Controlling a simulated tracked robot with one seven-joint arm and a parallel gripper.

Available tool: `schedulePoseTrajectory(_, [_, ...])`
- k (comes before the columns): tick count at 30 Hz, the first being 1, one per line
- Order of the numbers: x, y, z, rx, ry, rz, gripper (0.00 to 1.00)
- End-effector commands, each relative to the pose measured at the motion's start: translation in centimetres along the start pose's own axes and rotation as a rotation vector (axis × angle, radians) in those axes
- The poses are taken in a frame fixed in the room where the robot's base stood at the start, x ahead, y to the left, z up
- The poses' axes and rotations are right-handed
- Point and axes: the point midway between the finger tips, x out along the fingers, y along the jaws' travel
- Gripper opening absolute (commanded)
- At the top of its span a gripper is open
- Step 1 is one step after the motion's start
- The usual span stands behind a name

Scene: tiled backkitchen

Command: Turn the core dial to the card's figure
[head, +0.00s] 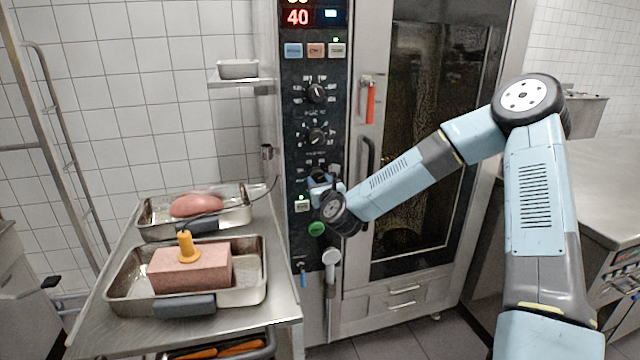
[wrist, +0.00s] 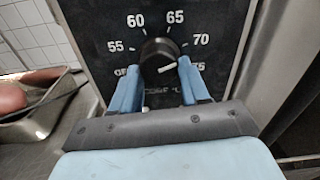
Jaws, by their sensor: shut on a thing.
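The core dial (wrist: 158,56) is a black round knob on the dark panel, seen in the wrist view with 55, 60, 65, 70 and 75 around it and a partly covered off mark at lower left. Its white pointer line points right, towards the 75 side; the exact figure is hard to tell. My gripper (wrist: 157,84) is shut on the knob, one blue finger on each side. In the head view my gripper (head: 322,182) is at the lower part of the oven panel (head: 295,130), and the wrist hides most of the dial. I cannot make out a card with a figure.
Two more dials (head: 316,93) sit above, under a red display reading 40. The oven door (head: 430,130) is right of the panel. At left, a steel table holds a tray (head: 256,292) with a meat block and orange-handled probe, and another tray (head: 248,213) behind.

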Motion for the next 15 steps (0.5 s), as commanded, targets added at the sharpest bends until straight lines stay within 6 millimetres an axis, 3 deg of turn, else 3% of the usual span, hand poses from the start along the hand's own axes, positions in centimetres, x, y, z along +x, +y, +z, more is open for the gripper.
schedulePoseTrajectory(15, [0.02,0.06,0.02,0.105,-0.001,0.0,0.15])
